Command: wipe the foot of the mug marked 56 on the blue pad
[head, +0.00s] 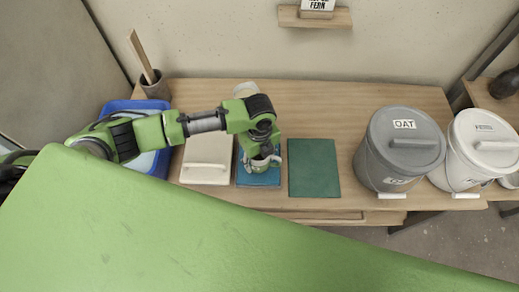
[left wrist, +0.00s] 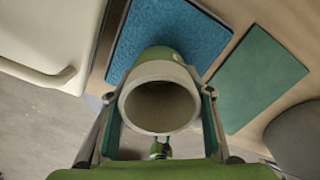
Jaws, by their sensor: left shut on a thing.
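My left gripper (head: 263,160) points down over the blue pad (head: 258,180) and is shut on a mug (left wrist: 166,67). The left wrist view looks into the mug's round, open mouth. Its rim is pale and part of its outside is green. The mug lies between the two fingers of the left gripper (left wrist: 160,112), and the blue pad (left wrist: 150,30) shows behind it. The foot of the mug is hidden, so I cannot tell whether it touches the pad. No number 56 is readable. My right gripper is not in view.
A green pad (head: 314,168) lies right of the blue one. A cream lidded box (head: 205,172) and a blue tub (head: 125,104) are to the left. A grey OAT bucket (head: 398,160) and a white bucket (head: 480,150) stand right. Bare wood (head: 330,110) lies behind the green pad.

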